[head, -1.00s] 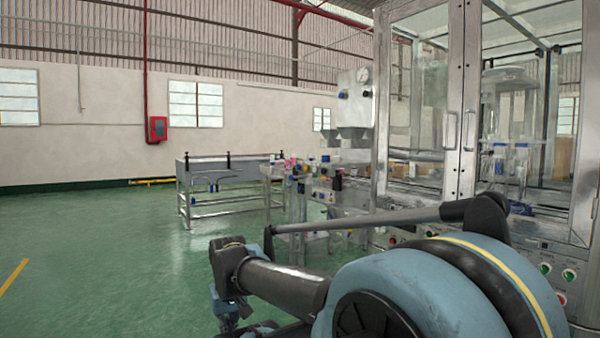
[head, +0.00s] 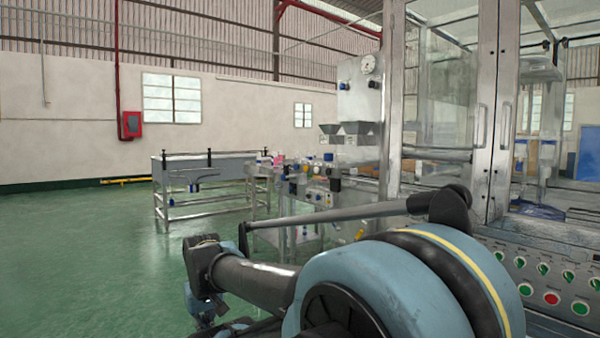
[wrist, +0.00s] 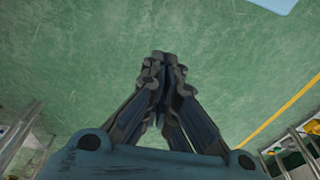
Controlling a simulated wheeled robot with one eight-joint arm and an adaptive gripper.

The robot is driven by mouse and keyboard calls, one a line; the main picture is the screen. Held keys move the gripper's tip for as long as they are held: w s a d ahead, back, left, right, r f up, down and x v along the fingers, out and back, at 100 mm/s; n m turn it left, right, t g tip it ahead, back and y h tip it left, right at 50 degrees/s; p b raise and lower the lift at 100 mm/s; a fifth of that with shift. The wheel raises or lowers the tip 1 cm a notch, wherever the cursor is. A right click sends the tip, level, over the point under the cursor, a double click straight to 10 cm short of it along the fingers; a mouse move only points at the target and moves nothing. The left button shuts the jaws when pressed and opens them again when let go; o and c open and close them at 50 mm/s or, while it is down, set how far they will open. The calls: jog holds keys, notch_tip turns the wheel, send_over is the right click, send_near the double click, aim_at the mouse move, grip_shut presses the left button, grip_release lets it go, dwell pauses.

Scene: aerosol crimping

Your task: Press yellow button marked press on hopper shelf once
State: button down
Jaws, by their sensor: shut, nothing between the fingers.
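The hopper unit (head: 358,100), a grey cabinet with a gauge on top and two dark hoppers below, stands beyond my arm, left of the glass enclosure. Below it is a panel with several small coloured knobs and buttons (head: 315,170), some of them yellowish. They are too small to read, so I cannot tell which one is marked press. My gripper (wrist: 160,62) is shut and empty in the wrist view, over bare green floor and far from the panel. In the head view my arm hides the lower part of that area, and the fingers cannot be made out.
A large glass-doored machine (head: 483,110) stands close on the right, with a row of green and red buttons (head: 550,298) low on its front. A long metal table (head: 205,172) stands further back at left. The green floor (head: 80,260) is free at left.

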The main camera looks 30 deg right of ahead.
aim_at(307, 168)
jog(key=w+d+r+t+h, duration=0.1)
jog(key=w+d+r+t, duration=0.2)
jog(key=w+d+r, duration=0.5)
jog(key=w+d+r+t+h, duration=0.1)
jog(key=w+d+r+t, duration=0.3)
jog(key=w, duration=0.9)
jog(key=w+d+r+t, duration=0.2)
jog(key=w+r+t, duration=0.1)
jog(key=w+r, duration=0.6)
jog(key=w+d+r+m+t+h, duration=0.1)
jog(key=w+d+r+h, duration=0.2)
jog(key=d, duration=0.7)
jog(key=w+d+r+m+t+h, duration=0.1)
jog(key=w+d+r+h, duration=0.2)
jog(key=d, duration=0.8)
jog(key=w+d+r+m+t+h, duration=0.1)
jog(key=w+d+r+h, duration=0.3)
jog(key=d, duration=0.7)
notch_tip(307, 168, up, 4)
jog(key=shift+r+t+h, duration=0.1)
jog(key=shift+t+h, duration=0.3)
jog(key=shift+h, duration=0.8)
jog(key=shift+d, duration=0.25)
jog(key=d, duration=0.8)
jog(key=shift+w+d, duration=0.25)
jog(key=shift+w, duration=0.15)
